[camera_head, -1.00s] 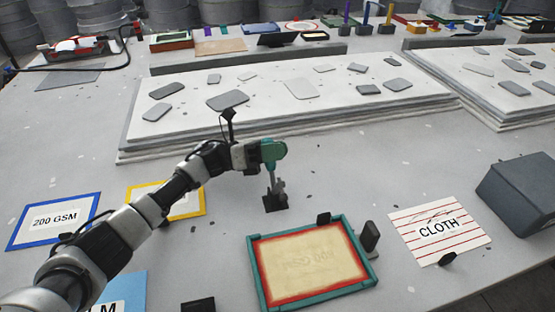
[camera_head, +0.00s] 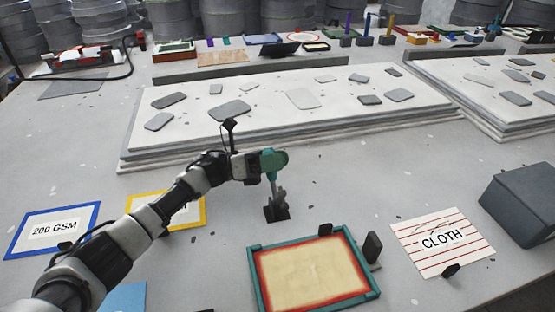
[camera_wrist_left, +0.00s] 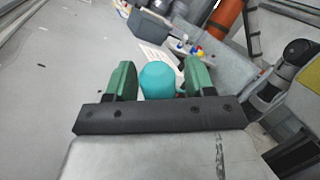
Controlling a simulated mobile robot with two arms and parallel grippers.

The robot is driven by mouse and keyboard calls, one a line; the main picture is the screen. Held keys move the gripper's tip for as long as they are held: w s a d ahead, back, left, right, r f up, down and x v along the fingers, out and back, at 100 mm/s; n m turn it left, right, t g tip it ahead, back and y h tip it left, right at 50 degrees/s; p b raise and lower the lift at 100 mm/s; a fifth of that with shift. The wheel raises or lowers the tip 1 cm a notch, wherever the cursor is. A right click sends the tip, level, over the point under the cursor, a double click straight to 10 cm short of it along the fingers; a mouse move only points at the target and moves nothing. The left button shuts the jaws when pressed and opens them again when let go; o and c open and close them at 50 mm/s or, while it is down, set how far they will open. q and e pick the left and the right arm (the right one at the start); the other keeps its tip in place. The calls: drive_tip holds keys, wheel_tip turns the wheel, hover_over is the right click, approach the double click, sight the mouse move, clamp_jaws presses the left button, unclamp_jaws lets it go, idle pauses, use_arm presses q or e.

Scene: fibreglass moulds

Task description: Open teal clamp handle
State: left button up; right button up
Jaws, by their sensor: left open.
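The teal clamp handle (camera_wrist_left: 158,80) shows as a rounded teal end in the left wrist view, between the two green fingers of my left gripper (camera_wrist_left: 153,82). Small gaps seem to show on both sides of it. In the head view my left gripper (camera_head: 274,160) is at the top of the upright clamp, around the handle, and hides most of it. The clamp's grey post and dark base (camera_head: 277,210) stand on the table below. My right gripper is in neither view now.
A teal-framed tray (camera_head: 257,282) with a red border lies in front of the clamp. A striped CLOTH card (camera_head: 420,229) and a dark grey box (camera_head: 520,205) are to the right. A layered slab (camera_head: 200,140) with grey pieces lies behind. Bare table surrounds the clamp base.

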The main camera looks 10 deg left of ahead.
use_arm(q)
drive_tip(key=b+v, duration=0.2)
drive_tip(key=v, duration=0.8)
drive_tip(key=shift+b, duration=0.3)
drive_tip(key=shift+a, duration=0.4)
drive_tip(key=shift+c, duration=0.5)
